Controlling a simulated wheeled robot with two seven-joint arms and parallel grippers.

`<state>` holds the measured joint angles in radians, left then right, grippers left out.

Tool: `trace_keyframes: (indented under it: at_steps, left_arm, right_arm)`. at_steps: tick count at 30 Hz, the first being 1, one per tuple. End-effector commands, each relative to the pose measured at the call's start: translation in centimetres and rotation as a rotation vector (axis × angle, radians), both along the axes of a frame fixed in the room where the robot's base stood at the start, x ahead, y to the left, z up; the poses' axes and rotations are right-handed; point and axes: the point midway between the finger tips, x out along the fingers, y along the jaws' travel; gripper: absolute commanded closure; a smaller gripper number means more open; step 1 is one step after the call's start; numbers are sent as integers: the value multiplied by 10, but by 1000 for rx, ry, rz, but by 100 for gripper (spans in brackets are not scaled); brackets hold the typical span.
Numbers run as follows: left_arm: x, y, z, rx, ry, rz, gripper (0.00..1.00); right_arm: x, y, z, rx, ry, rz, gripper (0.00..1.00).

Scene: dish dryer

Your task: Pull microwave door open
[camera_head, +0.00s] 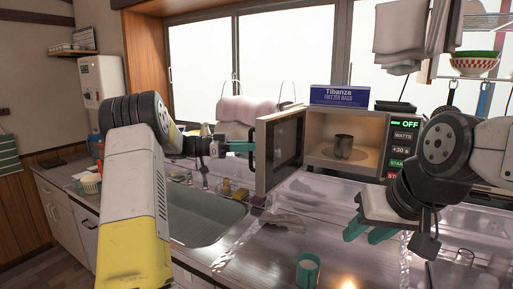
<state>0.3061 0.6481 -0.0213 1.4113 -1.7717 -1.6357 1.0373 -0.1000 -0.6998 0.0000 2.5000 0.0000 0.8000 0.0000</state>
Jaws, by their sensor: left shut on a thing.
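The microwave (364,117) stands on the counter right of centre, with its door (276,150) swung wide open to the left.
A blue freezer bag box (339,95) sits on top of the microwave. A teal cup (307,269) stands on the counter (262,249) in front. Bowls (473,65) and hanging cloths (401,32) are at upper right.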

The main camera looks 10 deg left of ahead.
Motion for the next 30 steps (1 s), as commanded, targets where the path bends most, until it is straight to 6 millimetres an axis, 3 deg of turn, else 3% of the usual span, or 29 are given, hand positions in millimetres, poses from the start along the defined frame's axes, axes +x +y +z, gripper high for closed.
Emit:
trace_keyframes:
  at_steps: [14,15,18,30]
  left_arm:
    - [1,-2,1,-2,1,-17,100]
    - [1,-2,1,-2,1,-17,83]
    - [1,-2,1,-2,1,-17,65]
    - [0,6,0,-1,0,-14,65]
  right_arm:
    - [0,0,0,0,0,0,64]
    - [0,0,0,0,0,0,64]
    - [0,0,0,0,0,0,64]
    - [0,0,0,0,0,0,64]
